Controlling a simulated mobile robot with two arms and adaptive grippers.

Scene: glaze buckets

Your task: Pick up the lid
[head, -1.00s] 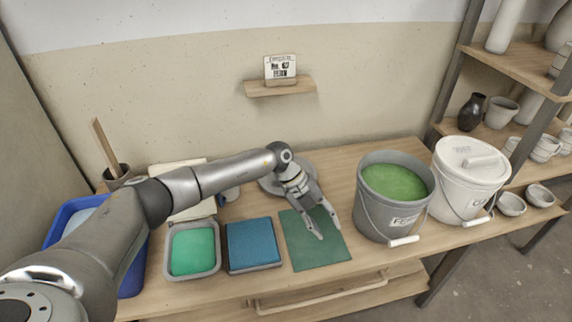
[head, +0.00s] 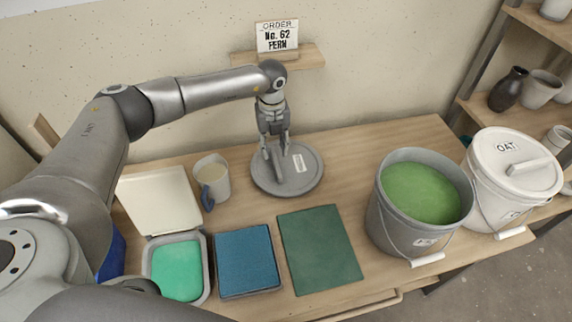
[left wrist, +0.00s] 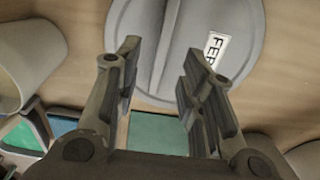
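The lid (head: 306,181) is a round grey disc with a white label, lying flat on the table below the wall shelf. In the left wrist view the lid (left wrist: 215,22) shows a raised bar handle (left wrist: 167,35) and a label starting "FE". My left gripper (head: 276,154) is over the lid, pointing down, its fingers apart. In the left wrist view the gripper (left wrist: 158,66) is open, with the handle in line with the gap between its fingers. I cannot tell whether the fingers touch the lid. My right gripper is not in view.
A grey bucket of green glaze (head: 420,193) and a white lidded bucket (head: 508,180) marked "OAT" stand right. A mug (head: 213,180) is close left of the lid. A green mat (head: 320,248), blue pad (head: 248,260) and green-filled tray (head: 178,270) lie in front.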

